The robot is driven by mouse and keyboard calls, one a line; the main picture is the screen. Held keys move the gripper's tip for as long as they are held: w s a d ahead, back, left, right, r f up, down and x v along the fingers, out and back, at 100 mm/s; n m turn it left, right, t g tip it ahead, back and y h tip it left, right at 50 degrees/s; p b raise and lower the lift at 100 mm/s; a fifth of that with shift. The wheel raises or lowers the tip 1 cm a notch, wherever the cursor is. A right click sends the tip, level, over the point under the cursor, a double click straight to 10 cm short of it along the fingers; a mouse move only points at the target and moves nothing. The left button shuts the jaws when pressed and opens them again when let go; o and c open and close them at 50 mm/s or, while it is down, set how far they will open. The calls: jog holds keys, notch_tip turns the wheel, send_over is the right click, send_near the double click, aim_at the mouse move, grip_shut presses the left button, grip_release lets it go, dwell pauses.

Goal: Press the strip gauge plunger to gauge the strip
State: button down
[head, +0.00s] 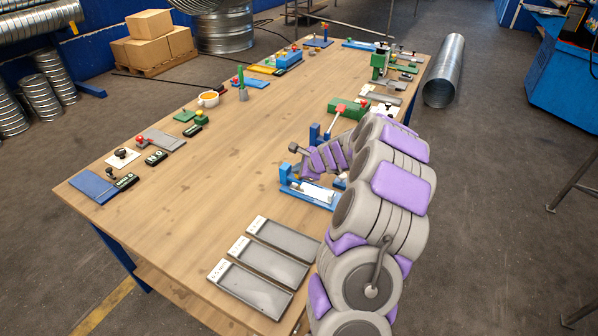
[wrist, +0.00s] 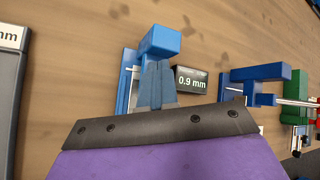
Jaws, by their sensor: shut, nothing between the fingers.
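The strip gauge (head: 310,190) is a blue frame on the table, with a pale strip or bar lying along its base in the head view. In the wrist view its blue head block (wrist: 160,42) stands just beyond my fingertips. A small dark display (wrist: 190,80) beside it reads 0.9 mm. My gripper (wrist: 155,85) is shut and empty, its blue-grey fingers together over the gauge. I cannot tell whether they touch it. The plunger is not clearly visible in the wrist view. In the head view my arm hides part of the gauge's right side.
Several labelled grey trays (head: 262,262) lie at the near table edge. A second blue fixture with a metal rod (wrist: 275,90) stands right of the gauge in the wrist view. A green block (head: 345,108) and other devices line the right edge. The table's middle (head: 220,150) is clear.

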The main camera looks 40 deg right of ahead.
jog(key=shift+d+r+p, duration=0.25)
jog(key=shift+r+p, duration=0.35)
jog(key=shift+p, duration=0.1)
jog(key=shift+d+r+p, duration=0.25)
jog(key=shift+r+p, duration=0.35)
jog(key=shift+p, duration=0.1)
notch_tip(320, 180, up, 5)
jog(key=p, duration=0.5)
jog(key=shift+a, duration=0.1)
